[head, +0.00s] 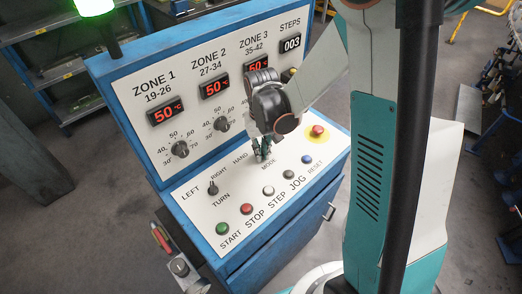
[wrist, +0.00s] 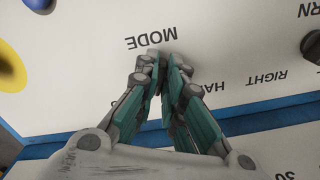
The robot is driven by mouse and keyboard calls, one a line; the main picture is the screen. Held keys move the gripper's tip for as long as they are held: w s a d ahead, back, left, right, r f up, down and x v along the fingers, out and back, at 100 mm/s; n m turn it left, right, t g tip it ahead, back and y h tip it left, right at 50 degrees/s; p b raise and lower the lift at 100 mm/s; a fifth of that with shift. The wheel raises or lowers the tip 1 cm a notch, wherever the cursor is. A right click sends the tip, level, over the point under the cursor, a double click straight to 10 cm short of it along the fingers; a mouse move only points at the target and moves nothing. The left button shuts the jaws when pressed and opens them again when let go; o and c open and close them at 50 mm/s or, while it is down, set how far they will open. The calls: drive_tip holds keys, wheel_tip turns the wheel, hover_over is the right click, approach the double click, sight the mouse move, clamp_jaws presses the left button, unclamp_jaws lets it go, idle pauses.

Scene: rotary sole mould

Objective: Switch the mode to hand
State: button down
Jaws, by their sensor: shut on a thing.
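The MODE label (head: 269,163) is on the sloping white lower panel of the blue console, with the HAND label (head: 240,158) to its left. My gripper (head: 262,152) reaches down between these labels, its fingers shut on the mode switch. The fingers hide the switch, so I cannot tell which way it points. In the wrist view the MODE label (wrist: 150,40) reads upside down just beyond my gripper (wrist: 163,58). The HAND label (wrist: 214,87) there is partly covered by a finger.
A LEFT/RIGHT turn knob (head: 212,188) stands to the left. The green start button (head: 221,228), red stop button (head: 246,208) and blue reset button (head: 307,159) sit in front. A red emergency button (head: 317,131) is to the right. The upright panel with zone dials (head: 222,124) rises behind.

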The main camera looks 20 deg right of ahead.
drive_tip(key=n+b, duration=0.1)
drive_tip(key=n, duration=0.5)
drive_tip(key=shift+d+b, duration=0.2)
drive_tip(key=shift+b, duration=0.2)
drive_tip(key=n+b, duration=0.1)
drive_tip(key=n, duration=0.5)
drive_tip(key=shift+w+d, duration=0.1)
drive_tip(key=shift+w, duration=0.05)
drive_tip(key=c, duration=1.7)
unclamp_jaws()
drive_tip(key=shift+r, duration=0.15)
wheel_tip(320, 180, up, 12)
